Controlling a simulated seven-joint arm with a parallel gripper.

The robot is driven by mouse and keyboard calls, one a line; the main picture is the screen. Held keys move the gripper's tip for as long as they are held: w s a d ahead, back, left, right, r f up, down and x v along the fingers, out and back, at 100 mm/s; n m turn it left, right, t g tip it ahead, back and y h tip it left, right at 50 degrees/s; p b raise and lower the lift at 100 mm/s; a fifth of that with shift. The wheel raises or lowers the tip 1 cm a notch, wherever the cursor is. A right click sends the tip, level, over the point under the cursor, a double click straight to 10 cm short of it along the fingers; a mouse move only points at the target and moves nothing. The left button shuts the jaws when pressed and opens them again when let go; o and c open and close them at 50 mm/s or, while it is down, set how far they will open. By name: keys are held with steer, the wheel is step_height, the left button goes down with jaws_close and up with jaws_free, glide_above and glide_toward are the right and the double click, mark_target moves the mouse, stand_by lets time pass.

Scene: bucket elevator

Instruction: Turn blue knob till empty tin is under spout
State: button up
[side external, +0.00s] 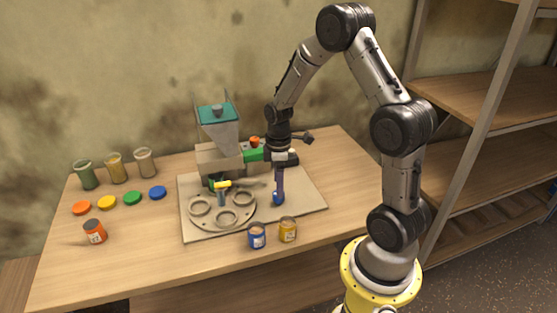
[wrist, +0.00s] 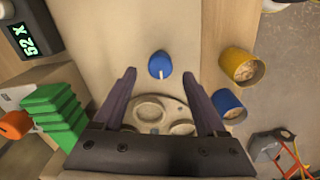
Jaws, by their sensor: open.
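The blue knob (side external: 278,199) stands on the beige board to the right of the round turntable (side external: 221,209). In the wrist view the knob (wrist: 160,65) has a white pointer line and lies ahead of my gripper, between the lines of its fingertips. My gripper (side external: 280,183) points down close above the knob. In the wrist view its fingers (wrist: 159,78) are apart with nothing between them. The turntable (wrist: 152,108) has several round pockets, with no tin clearly visible in them.
A blue tin (side external: 257,236) and a yellow tin (side external: 288,230), both filled in the wrist view, stand at the board's front edge. An orange tin (side external: 95,232) stands left. Green ribbed blocks (wrist: 55,112) sit beside my gripper.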

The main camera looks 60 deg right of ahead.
step_height(320, 180, up, 11)
steer(key=shift+f, duration=0.2)
stand_by(0.3)
steer(key=s+a+r+n+t, duration=0.1)
steer(key=s+a+r+t, duration=0.35)
steer(key=a+r, duration=0.8)
steer(key=s+a+f+m+t, duration=0.1)
steer(key=s+a+m, duration=0.2)
steer(key=s+m, duration=0.4)
steer(key=s, duration=0.4)
steer(key=shift+s+a+f, duration=0.2)
steer(key=shift+s+a, duration=0.1)
steer(key=shift+a, duration=0.1)
